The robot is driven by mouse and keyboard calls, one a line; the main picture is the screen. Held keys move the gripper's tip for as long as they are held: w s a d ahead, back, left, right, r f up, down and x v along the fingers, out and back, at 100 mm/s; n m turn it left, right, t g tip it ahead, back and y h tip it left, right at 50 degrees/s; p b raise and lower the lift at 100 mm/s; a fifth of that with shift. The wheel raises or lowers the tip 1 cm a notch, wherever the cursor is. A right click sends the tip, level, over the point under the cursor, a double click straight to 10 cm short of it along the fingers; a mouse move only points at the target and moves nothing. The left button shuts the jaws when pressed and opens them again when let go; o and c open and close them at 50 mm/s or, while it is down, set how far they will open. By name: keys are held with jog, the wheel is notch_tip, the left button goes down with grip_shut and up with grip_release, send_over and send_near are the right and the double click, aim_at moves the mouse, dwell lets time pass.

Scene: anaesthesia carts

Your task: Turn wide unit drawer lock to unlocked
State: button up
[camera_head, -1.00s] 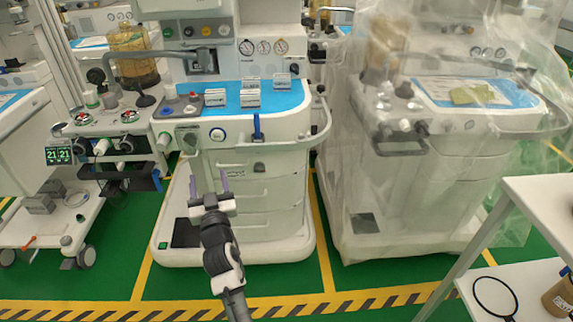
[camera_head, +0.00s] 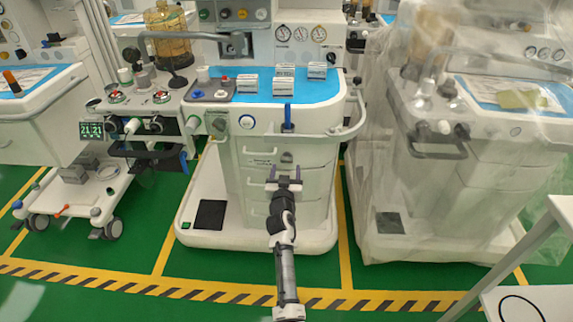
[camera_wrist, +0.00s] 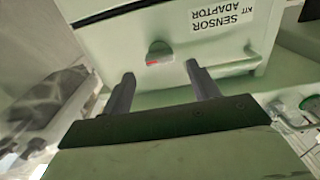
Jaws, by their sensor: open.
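The wide unit (camera_head: 300,222) is the white cart in the middle with a stack of drawers (camera_head: 262,190) under its blue-topped work surface. In the head view, a small grey drawer lock (camera_head: 286,157) sits at the upper drawer, just above my gripper (camera_head: 285,178). In the wrist view the lock knob (camera_wrist: 160,52) shows a red mark at its lower left side, on a face with upside-down "SENSOR KIT ADAPTOR" lettering. My gripper (camera_wrist: 160,88) is open and empty. Its fingers point at the drawer face, one to each side of the knob in the picture, and look apart from it.
A rail (camera_head: 340,132) curves round the work surface above the drawers. A plastic-wrapped cart (camera_head: 450,170) stands close on the right. A white table (camera_head: 540,300) is at the lower right. Green floor in front of the unit is free.

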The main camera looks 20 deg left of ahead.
aim_at(287, 161)
jog(key=shift+x, duration=1.8)
jog(key=shift+c, duration=0.3)
jog(key=c, duration=0.9)
jog(key=shift+c, duration=0.2)
